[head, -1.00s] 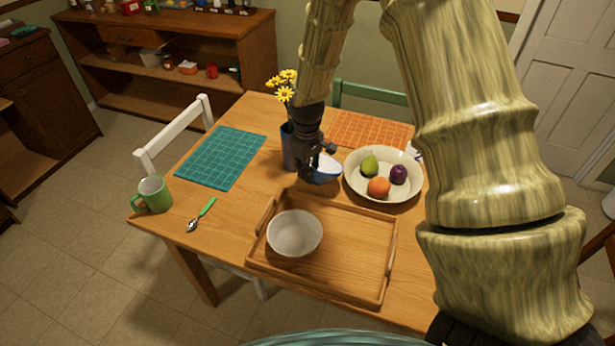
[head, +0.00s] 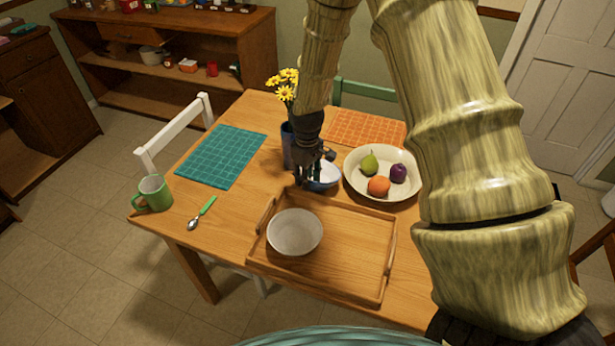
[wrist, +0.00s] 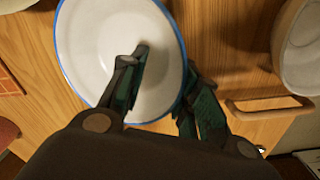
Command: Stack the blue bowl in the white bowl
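The blue bowl (head: 328,177) sits on the table behind the tray, partly hidden by my gripper (head: 314,172) in the head view. In the wrist view the blue bowl (wrist: 95,45) shows a white inside and a blue rim. My gripper (wrist: 165,65) is open at its rim, one finger over the bowl's inside and the other at the outer side. I cannot tell whether either finger touches it. The white bowl (head: 294,233) stands upright and empty on the left part of the wooden tray (head: 350,258). Part of it shows at the wrist view's right edge (wrist: 302,50).
A cream fruit bowl (head: 358,187) with a pear, an orange and a plum stands right of my gripper. A dark vase (head: 288,147) with yellow flowers stands close on the left.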

